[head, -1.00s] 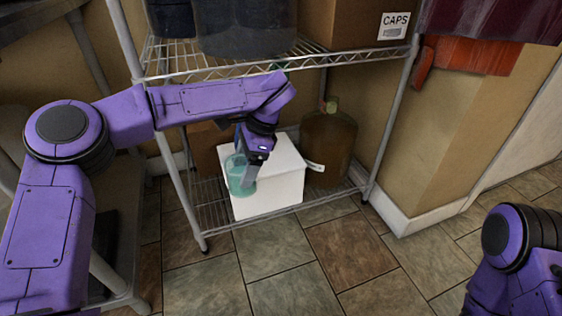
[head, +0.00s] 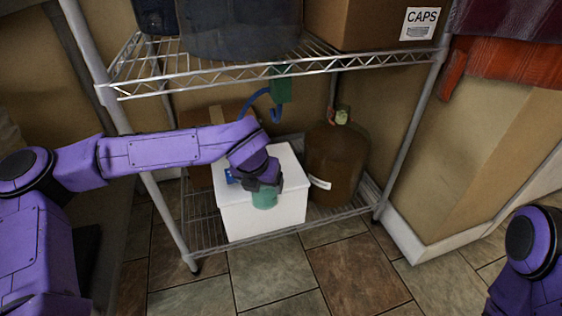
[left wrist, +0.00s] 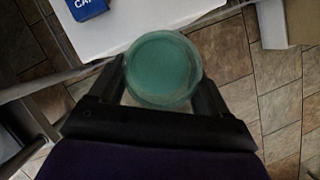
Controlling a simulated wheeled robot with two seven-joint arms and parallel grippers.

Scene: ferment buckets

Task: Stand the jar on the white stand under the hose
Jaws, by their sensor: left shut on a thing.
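My left gripper (head: 263,187) is shut on a translucent teal jar (head: 265,200). The jar appears at the front part of the white stand (head: 290,214); I cannot tell whether it touches the top. In the left wrist view the jar (left wrist: 163,70) is seen end-on between the fingers (left wrist: 163,98), overlapping the edge of the white top (left wrist: 150,17). A blue hose (head: 258,96) hangs from a green bracket (head: 281,90) behind and above the stand. My right gripper is out of view; only part of its arm shows at lower right.
A brown jug (head: 338,165) stands right of the stand on the wire rack's low shelf. A small blue object (head: 231,176) lies at the stand's left. A cardboard box (head: 200,120) is behind. The upper wire shelf (head: 200,75) and rack posts (head: 160,210) frame the space.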

